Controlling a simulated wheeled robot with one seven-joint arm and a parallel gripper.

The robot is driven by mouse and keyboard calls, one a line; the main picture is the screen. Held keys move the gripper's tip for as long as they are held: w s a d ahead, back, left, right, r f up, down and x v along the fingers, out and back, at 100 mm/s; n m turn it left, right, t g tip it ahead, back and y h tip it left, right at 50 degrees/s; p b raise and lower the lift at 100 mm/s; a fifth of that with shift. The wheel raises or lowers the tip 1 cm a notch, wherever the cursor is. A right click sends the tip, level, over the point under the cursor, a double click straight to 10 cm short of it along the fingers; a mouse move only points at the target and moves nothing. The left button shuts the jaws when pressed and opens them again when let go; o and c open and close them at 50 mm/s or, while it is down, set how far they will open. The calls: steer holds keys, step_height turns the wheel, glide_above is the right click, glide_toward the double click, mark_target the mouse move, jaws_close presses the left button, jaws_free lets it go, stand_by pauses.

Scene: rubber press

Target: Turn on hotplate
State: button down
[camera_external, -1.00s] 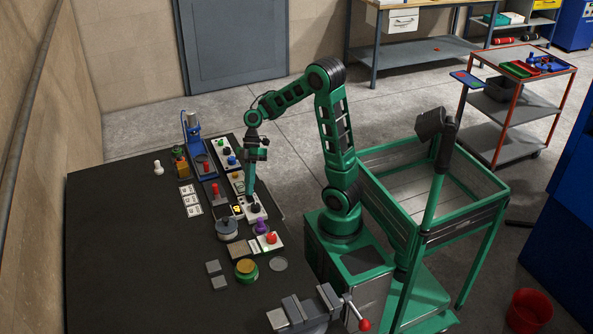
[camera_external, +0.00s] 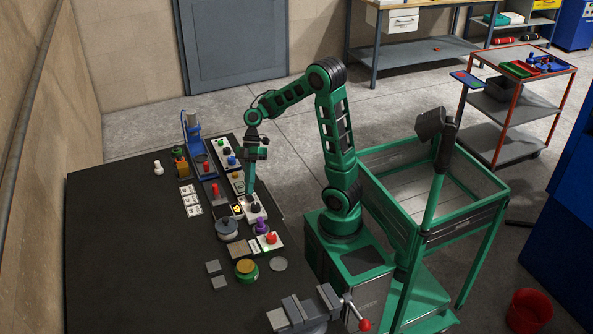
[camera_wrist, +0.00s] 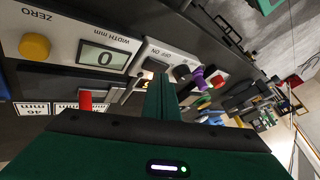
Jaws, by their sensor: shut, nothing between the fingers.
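The hotplate's white control panel (camera_external: 256,217) sits on the dark table, with a black knob (camera_external: 254,207) on it and a small yellow lit spot (camera_external: 237,209) to its left. In the wrist view the panel (camera_wrist: 157,57) shows a switch marked OFF and ON, and the black knob (camera_wrist: 181,73) lies just right of it. My gripper (camera_external: 250,193) points down at the back of this panel. In the wrist view my gripper (camera_wrist: 161,82) is shut and empty, its fingertips close below the switch and left of the knob. I cannot tell whether they touch it.
A panel with a WIDTH mm display (camera_wrist: 104,57) and yellow ZERO button (camera_wrist: 34,45) is beside the hotplate panel. A grey round pot (camera_external: 227,229), purple piece (camera_external: 262,227) and red button (camera_external: 271,238) stand close by. The table's left part (camera_external: 115,240) is clear.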

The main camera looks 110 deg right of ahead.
mark_target(251, 196)
steer(key=shift+r, duration=0.25)
steer(key=shift+a+r, duration=0.2)
steer(key=shift+r, duration=1.05)
steer(key=shift+a+r, duration=0.2)
steer(key=shift+r, duration=1)
steer(key=shift+a, duration=0.1)
